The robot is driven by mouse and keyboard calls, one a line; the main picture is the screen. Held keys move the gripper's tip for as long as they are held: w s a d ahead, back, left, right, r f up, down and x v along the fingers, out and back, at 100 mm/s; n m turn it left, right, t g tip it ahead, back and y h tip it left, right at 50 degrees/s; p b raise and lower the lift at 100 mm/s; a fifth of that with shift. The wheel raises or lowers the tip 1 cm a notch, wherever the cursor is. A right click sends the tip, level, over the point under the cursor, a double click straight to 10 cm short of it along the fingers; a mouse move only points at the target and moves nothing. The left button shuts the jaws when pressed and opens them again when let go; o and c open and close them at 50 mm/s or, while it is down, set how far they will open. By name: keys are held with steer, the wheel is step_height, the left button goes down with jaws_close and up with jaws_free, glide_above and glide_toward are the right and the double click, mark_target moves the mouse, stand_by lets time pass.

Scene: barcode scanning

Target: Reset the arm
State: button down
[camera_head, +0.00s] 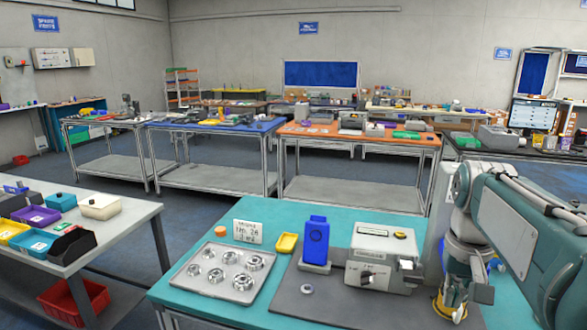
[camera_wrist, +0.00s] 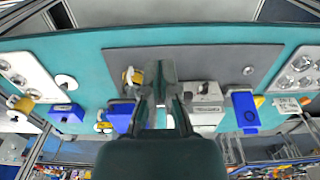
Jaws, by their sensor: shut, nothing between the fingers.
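My arm (camera_head: 505,225) reaches in from the right in the head view, bent down over the right part of the teal table (camera_head: 205,300). In the wrist view my gripper (camera_wrist: 163,78) points over the grey mat (camera_wrist: 200,62), with its fingers together and nothing held. A yellow and white round part (camera_wrist: 132,77) stands on the left part of the mat, beside the fingers in that picture. A grey boxy device (camera_head: 384,257) and a blue upright device (camera_head: 316,242) stand on the mat, apart from the gripper.
A tray of metal rings (camera_head: 222,272), a small sign (camera_head: 248,232) and a yellow dish (camera_head: 287,243) are on the teal table. A small ring (camera_head: 307,289) lies on the mat. A side table (camera_head: 100,235) with coloured bins stands at the left. The front mat area is mostly clear.

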steer(key=s+a+f+n+t, duration=0.3)
steer(key=s+a+f+t, duration=0.2)
steer(key=s+a, duration=0.5)
step_height(320, 180, down, 2)
steer(key=shift+s+a+f, duration=0.15)
steer(key=shift+s+f, duration=0.1)
steer(key=shift+s, duration=0.7)
